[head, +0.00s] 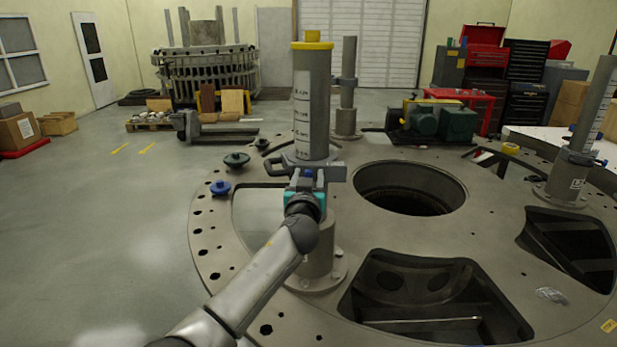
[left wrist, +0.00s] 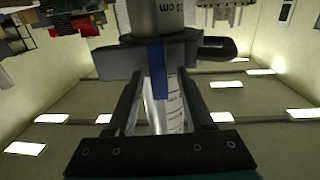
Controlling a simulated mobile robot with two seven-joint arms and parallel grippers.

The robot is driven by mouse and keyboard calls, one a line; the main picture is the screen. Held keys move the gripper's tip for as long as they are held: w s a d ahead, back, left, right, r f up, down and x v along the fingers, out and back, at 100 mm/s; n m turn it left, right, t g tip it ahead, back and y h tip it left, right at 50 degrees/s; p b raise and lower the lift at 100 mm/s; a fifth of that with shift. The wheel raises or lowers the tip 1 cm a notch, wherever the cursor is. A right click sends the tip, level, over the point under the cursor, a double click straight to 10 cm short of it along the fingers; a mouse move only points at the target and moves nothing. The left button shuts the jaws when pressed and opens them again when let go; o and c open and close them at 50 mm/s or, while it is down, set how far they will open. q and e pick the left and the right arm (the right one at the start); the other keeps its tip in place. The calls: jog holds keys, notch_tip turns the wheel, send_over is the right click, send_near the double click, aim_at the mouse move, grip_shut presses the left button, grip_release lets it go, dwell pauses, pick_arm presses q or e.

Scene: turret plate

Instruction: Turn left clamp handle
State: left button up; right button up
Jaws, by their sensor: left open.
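A grey post (head: 312,115) with a yellow cap stands on the turret plate (head: 212,232), left of its round central hole. A grey clamp (head: 328,171) sits around the post, with a dark loop grip (head: 278,168) on its left side. The clamp's small blue handle (head: 308,174) shows just above my left gripper (head: 306,184). In the left wrist view, the blue handle (left wrist: 159,82) lies between the two spread fingers of my left gripper (left wrist: 157,76), under the clamp body (left wrist: 118,61). I cannot tell whether a finger touches it. My right gripper is out of view.
Another post with a clamp (head: 575,160) stands at the right, and a thinner post (head: 347,90) behind. The central hole (head: 410,188) and a front opening (head: 430,290) cut the plate. Blue (head: 220,188) and dark knobs (head: 236,159) sit at its left edge.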

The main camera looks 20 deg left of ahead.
pick_arm(q)
jog(key=shift+c, duration=0.2)
grip_shut()
dwell(0.5)
